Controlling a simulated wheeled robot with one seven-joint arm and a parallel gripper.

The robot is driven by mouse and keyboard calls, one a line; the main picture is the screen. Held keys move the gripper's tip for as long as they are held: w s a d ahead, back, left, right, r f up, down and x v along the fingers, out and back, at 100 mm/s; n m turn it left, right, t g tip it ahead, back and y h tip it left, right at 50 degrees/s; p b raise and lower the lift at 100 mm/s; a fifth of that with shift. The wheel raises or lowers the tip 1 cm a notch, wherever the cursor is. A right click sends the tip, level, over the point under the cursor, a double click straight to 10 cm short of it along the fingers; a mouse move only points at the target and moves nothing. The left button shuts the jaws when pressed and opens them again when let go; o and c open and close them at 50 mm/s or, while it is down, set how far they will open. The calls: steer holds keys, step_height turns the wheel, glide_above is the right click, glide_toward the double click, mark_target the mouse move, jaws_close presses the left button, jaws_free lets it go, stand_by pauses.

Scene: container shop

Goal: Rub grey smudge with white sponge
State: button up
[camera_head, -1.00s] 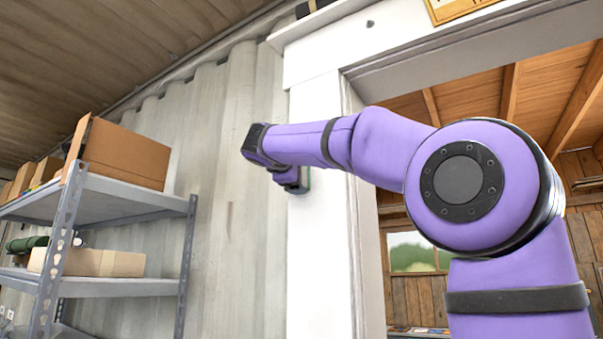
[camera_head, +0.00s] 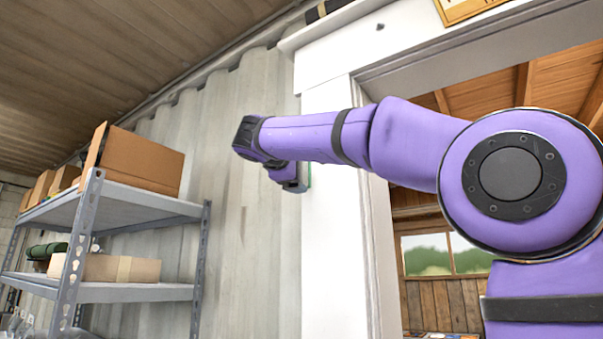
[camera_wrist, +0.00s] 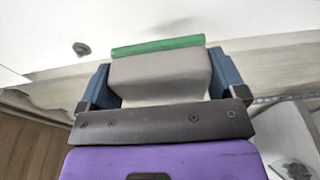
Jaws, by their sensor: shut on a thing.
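The white sponge (camera_wrist: 160,75) is a pale block with a green pad on its far face. In the wrist view it sits between the two blue fingers of my gripper (camera_wrist: 158,85), which is shut on it. In the head view my gripper (camera_head: 297,184) is at the left edge of the white door post, and only a thin green edge of the sponge (camera_head: 309,174) shows. I cannot tell whether the pad touches the post. A small dark grey spot, apparently the smudge (camera_head: 380,27), is on the white board above the doorway. A similar dark spot shows in the wrist view (camera_wrist: 81,48), left of the sponge.
A metal shelf (camera_head: 140,292) with cardboard boxes (camera_head: 140,163) stands at the left against a corrugated wall (camera_head: 245,230). The white door post (camera_head: 335,250) borders an open doorway at the right, with a window beyond. A framed sign hangs at the top right.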

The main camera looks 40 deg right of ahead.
steer(key=shift+a, duration=0.1)
steer(key=shift+v, duration=1.4)
